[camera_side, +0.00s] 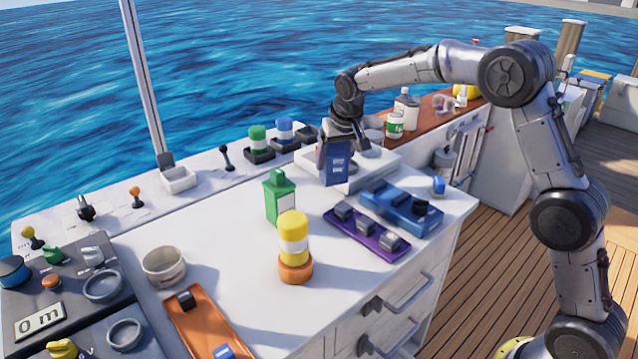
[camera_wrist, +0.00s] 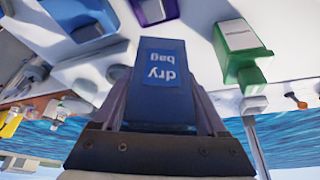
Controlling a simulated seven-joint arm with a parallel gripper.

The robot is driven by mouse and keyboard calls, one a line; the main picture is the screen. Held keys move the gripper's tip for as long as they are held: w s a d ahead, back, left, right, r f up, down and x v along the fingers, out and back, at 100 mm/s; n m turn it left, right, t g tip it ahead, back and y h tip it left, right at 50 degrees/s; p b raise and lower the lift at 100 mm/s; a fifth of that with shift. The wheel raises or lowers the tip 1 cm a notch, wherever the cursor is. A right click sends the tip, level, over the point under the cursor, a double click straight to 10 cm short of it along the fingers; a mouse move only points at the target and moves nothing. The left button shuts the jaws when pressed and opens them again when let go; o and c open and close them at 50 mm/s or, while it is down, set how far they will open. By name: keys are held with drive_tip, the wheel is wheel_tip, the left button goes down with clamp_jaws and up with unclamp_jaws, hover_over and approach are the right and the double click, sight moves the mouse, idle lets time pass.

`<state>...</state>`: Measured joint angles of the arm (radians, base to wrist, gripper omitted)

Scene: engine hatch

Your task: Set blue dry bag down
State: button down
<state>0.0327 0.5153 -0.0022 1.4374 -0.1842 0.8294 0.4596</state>
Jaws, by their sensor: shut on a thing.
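The blue dry bag (camera_side: 335,162) is a dark blue upright block with a pale label. In the wrist view the dry bag (camera_wrist: 162,80) fills the middle, and its label reads "dry bag" upside down. My gripper (camera_side: 340,138) is shut on its upper part, with one finger on each side. In the wrist view my gripper (camera_wrist: 162,110) shows both fingers against the bag. The bag is at the front edge of a raised white platform (camera_side: 374,170) on the counter. I cannot tell whether its bottom touches a surface.
A green bottle-shaped container (camera_side: 280,200) stands left of the bag. A blue tray (camera_side: 402,208) and a purple tray (camera_side: 366,234) lie to the right and front. A yellow and orange cylinder (camera_side: 294,248) stands nearer. The white counter (camera_side: 235,250) has bare room at left.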

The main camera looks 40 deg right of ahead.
drive_tip(key=shift+w+a+r+x, duration=0.15)
drive_tip(key=shift+w+x, duration=0.25)
drive_tip(key=shift+x, duration=1.45)
drive_tip(key=shift+w+a+r+x, duration=0.1)
drive_tip(key=shift+w+a+x, duration=0.2)
drive_tip(key=shift+x, duration=1.5)
drive_tip(key=shift+w+a+r+x, duration=0.15)
drive_tip(key=shift+w+x, duration=0.3)
drive_tip(key=shift+x, duration=1.4)
drive_tip(key=shift+f, duration=0.1)
unclamp_jaws()
drive_tip(key=shift+f, duration=0.15)
drive_tip(key=v, duration=1.2)
drive_tip(key=shift+d, duration=0.1)
